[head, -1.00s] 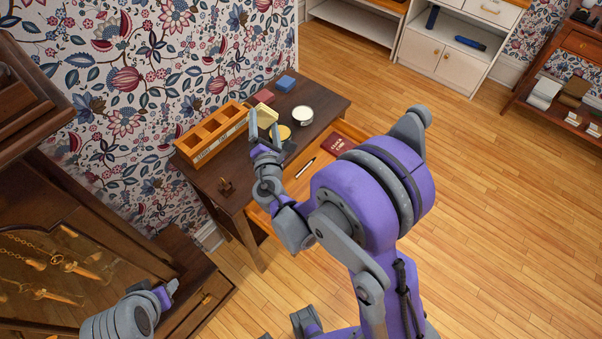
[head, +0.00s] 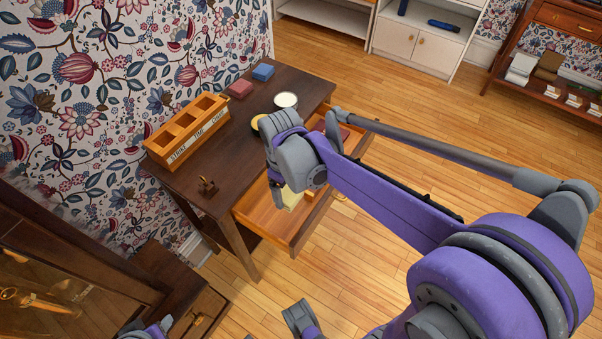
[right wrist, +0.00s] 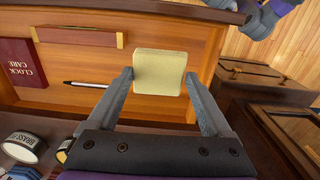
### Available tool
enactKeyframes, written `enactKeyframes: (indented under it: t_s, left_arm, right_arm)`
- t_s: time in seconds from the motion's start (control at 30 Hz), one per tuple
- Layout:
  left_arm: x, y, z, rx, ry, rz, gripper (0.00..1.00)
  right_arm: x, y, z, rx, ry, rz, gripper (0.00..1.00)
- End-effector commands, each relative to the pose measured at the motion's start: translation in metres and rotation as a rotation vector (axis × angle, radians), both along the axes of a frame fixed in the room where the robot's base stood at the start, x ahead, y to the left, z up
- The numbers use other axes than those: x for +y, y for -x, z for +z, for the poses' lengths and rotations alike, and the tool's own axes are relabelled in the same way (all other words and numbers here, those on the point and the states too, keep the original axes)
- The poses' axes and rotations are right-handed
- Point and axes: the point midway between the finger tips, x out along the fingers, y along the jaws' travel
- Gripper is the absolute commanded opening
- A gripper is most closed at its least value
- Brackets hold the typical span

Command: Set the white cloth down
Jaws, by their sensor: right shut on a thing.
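The white cloth (right wrist: 159,72) is a cream, folded square pad between the two fingers of my right gripper (right wrist: 160,78) in the right wrist view. The fingers press on its left and right edges. In the head view the cloth (head: 292,199) shows as a pale patch below my right wrist, over the open drawer (head: 262,217) of the dark desk (head: 222,152). My own arm hides most of the gripper there. I cannot tell whether the cloth touches the drawer floor. Only a bit of my left arm shows at the bottom left; its fingers are out of sight.
The drawer holds a red book (right wrist: 22,62), a pen (right wrist: 86,85) and a wooden block (right wrist: 80,37).

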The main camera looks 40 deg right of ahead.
Motion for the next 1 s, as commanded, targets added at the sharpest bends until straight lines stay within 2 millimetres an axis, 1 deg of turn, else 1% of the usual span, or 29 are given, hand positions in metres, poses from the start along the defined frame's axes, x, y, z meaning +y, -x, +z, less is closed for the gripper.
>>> enactKeyframes:
  t_s: [0.07, 0.13, 0.33, 0.4, 0.57, 0.77, 0.83, 0.97, 1.0]
  left_arm:
    - [0.000, 0.000, -0.003, 0.001, 0.000, 0.000, 0.50]
    - [0.000, 0.000, -0.006, 0.002, 0.000, 0.000, 0.50]
    - [0.000, 0.000, -0.017, 0.006, 0.000, 0.000, 0.50]
    - [0.000, 0.000, -0.019, 0.006, 0.000, 0.000, 0.50]
    - [0.000, 0.000, -0.022, 0.007, 0.000, 0.000, 0.50]
    - [0.000, 0.000, -0.031, 0.010, 0.000, 0.000, 0.50]
    - [0.000, 0.000, -0.032, 0.011, 0.000, 0.000, 0.50]
    - [0.000, 0.000, -0.031, 0.010, 0.000, 0.000, 0.50]
    - [0.000, 0.000, -0.031, 0.010, 0.000, 0.000, 0.50]
  right_arm:
    - [0.006, 0.003, -0.002, -0.006, -0.016, -0.009, 0.39]
    - [0.007, 0.004, -0.011, -0.007, -0.021, -0.012, 0.39]
    - [0.007, 0.003, -0.049, -0.009, -0.021, -0.011, 0.39]
    - [0.007, 0.003, -0.057, -0.009, -0.021, -0.011, 0.39]
    - [0.007, 0.003, -0.067, -0.009, -0.020, -0.010, 0.39]
    - [0.007, 0.003, -0.096, -0.008, -0.020, -0.010, 0.39]
    - [0.007, 0.003, -0.099, -0.009, -0.020, -0.010, 0.40]
    - [0.007, 0.003, -0.098, -0.009, -0.020, -0.010, 0.39]
    - [0.007, 0.003, -0.098, -0.009, -0.020, -0.010, 0.86]
